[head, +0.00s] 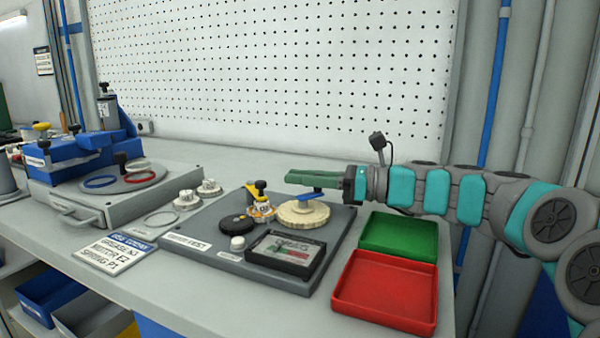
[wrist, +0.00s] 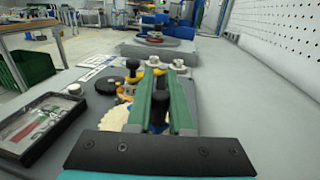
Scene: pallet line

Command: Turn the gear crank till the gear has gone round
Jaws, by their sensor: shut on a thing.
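A large cream gear (head: 303,216) lies flat on the grey test plate (head: 205,222). A blue crank arm (head: 309,197) sits on top of it. My gripper (head: 292,178) reaches in from the right, level above the gear, with long green fingers. In the wrist view my gripper (wrist: 161,74) is shut on the crank's dark upright knob (wrist: 160,104), which stands between the fingers. The gear (wrist: 115,122) shows partly at the left of the fingers there; the rest is hidden. A smaller gear (head: 262,213) with a yellow crank and black knob (head: 260,185) stands left of the large gear.
A black disc (head: 236,224), a white knob (head: 237,243) and a framed gauge (head: 283,253) share the plate. Green (head: 400,235) and red (head: 387,290) trays lie to the right. A pegboard (head: 270,75) stands behind. A blue-topped fixture (head: 100,185) stands at the left.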

